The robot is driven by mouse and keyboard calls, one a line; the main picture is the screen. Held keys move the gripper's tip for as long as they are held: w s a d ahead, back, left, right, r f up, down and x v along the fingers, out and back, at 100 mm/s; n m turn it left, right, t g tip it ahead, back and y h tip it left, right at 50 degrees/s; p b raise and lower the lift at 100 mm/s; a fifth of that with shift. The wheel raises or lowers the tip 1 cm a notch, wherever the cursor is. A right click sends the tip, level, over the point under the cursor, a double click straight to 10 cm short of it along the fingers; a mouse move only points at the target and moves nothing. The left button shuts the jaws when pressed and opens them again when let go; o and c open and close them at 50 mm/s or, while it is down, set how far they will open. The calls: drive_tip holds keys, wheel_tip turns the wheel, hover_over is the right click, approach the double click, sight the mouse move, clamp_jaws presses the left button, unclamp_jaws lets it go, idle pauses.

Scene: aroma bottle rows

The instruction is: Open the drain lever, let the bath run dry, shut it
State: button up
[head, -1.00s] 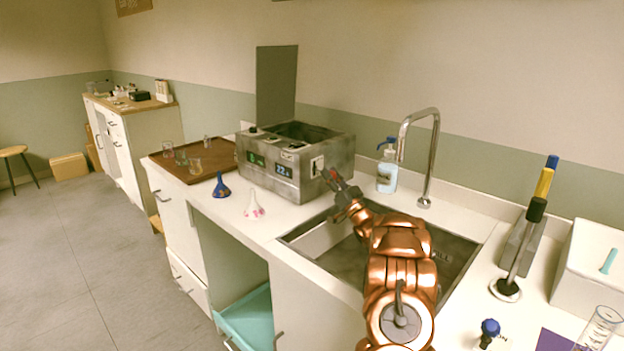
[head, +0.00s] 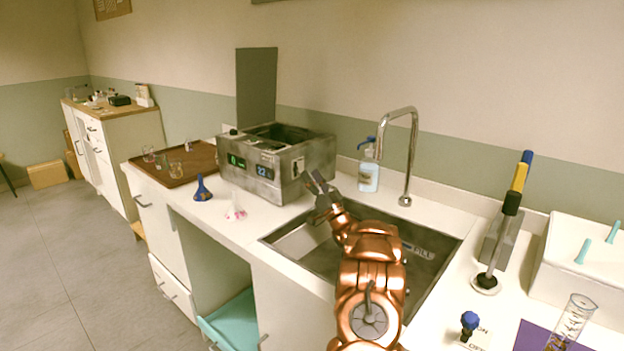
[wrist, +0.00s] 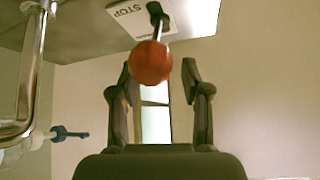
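The bath (head: 262,178) is a grey, worn metal box with its lid raised, standing on the counter left of the sink. Its front carries small digital displays. The knob cannot be made out in the head view.
The sink (head: 300,243) lies under my arm. A tall faucet (head: 412,150) and a pump bottle (head: 368,172) stand behind it. A blue funnel (head: 202,190) and a pale funnel (head: 236,210) stand before the bath. A brown tray (head: 180,165) with glasses is left of it.

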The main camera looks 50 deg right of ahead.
drive_tip(key=shift+o, duration=0.5)
drive_tip(key=v, duration=1.2)
